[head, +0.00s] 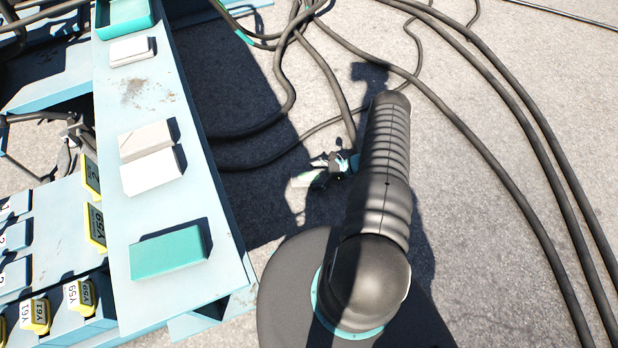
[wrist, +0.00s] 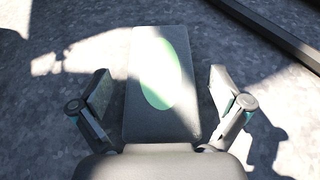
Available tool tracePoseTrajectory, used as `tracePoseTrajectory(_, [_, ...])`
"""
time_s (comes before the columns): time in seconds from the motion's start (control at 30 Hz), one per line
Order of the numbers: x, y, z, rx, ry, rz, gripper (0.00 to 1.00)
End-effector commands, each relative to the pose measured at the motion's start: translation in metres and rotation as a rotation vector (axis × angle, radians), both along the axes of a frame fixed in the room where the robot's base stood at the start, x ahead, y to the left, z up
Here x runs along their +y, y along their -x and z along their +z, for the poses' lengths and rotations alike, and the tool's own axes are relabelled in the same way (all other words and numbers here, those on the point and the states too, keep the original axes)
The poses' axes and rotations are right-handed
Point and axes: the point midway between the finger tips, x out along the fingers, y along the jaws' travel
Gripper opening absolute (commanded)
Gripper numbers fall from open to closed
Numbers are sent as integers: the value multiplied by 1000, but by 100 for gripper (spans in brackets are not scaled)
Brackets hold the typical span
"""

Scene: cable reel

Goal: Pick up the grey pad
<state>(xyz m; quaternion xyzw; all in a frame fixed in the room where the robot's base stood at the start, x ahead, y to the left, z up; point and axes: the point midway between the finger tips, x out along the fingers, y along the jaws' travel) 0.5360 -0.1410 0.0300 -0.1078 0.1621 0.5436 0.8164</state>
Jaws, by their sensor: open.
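On the light-blue shelf (head: 135,215) in the head view lie several pale pads. One is at the far end (head: 131,50); two lie side by side midway, a slightly greyer one (head: 146,141) and a whiter one (head: 151,171). In the bright light I cannot tell for sure which is the grey pad.
A teal pad (head: 168,250) lies at the shelf's near end, a teal tray (head: 122,15) at its far end. Labelled yellow tags (head: 80,294) stand left of the shelf. Thick dark cables (head: 520,120) cross the ground on the right.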

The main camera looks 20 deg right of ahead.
Motion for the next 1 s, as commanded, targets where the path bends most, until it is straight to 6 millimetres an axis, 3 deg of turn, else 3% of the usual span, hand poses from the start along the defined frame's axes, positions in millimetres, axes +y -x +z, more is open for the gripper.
tracePoseTrajectory(0.1, [11, -4, -4, 1, 1, 2, 100])
tracePoseTrajectory(0.33, [11, -4, -5, 0, 1, 0, 98])
tracePoseTrajectory(0.57, [11, -4, -5, 0, 1, 0, 40])
tracePoseTrajectory(0.67, [11, -4, -5, 0, 1, 0, 31])
tracePoseTrajectory(1.0, [10, -5, 0, 0, 1, 0, 31])
